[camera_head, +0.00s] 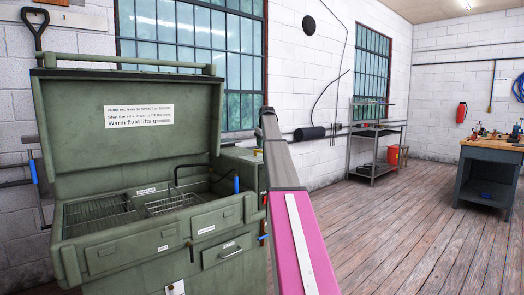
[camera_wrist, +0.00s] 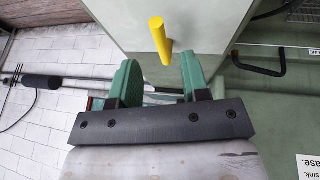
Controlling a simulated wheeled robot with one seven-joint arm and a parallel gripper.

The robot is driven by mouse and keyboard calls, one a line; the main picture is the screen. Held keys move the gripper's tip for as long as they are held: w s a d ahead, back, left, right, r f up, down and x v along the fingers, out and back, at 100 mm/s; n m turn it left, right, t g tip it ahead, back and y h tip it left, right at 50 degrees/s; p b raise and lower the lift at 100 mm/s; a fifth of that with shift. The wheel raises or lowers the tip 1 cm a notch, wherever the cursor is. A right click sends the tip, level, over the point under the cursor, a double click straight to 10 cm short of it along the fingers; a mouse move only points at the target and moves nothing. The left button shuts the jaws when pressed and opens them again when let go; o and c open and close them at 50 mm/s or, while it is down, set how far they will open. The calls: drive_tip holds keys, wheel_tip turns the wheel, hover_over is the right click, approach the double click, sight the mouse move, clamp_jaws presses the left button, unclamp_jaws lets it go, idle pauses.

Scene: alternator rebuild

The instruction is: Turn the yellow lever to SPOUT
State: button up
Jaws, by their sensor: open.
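The yellow lever (camera_wrist: 160,40) is a short rod on the pale green face of the washer (camera_wrist: 205,20) in the wrist view. My gripper (camera_wrist: 158,62) is open, with two green fingers and nothing clamped. In the head view the green parts washer (camera_head: 155,240) stands at left with its lid raised. My arm covers its right end, hiding the gripper there. The lever's SPOUT marking is not readable in either view.
The raised lid bears a white sign (camera_head: 139,115) about the pump lever. Wire baskets (camera_head: 172,203) sit in the sink, with a dark bent pipe (camera_wrist: 268,65) beside it. A shelf rack (camera_head: 375,140) and workbench (camera_head: 490,170) stand at right. The wooden floor between is clear.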

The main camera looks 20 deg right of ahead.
drive_tip(key=shift+x, duration=2.45)
clamp_jaws()
